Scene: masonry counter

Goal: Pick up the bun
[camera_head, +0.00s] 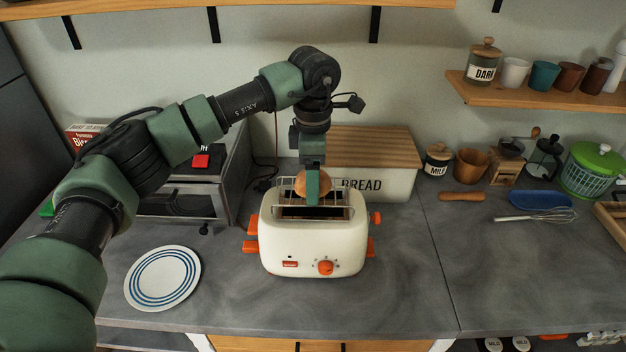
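A round golden-brown bun (326,182) is at the wire rack on top of the cream toaster (290,245). My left gripper (312,188) comes down over it from above. One green finger stands in front of the bun, which shows on both sides of it. The other finger is hidden behind the bun, so I cannot tell whether the fingers press on it. I also cannot tell whether the bun touches the rack. My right gripper is not in view.
A white plate with blue rings (163,278) lies on the counter at left. A bread box (390,185) stands close behind the toaster. A steel appliance (215,185) is left of it. The counter (395,295) right of the toaster is clear.

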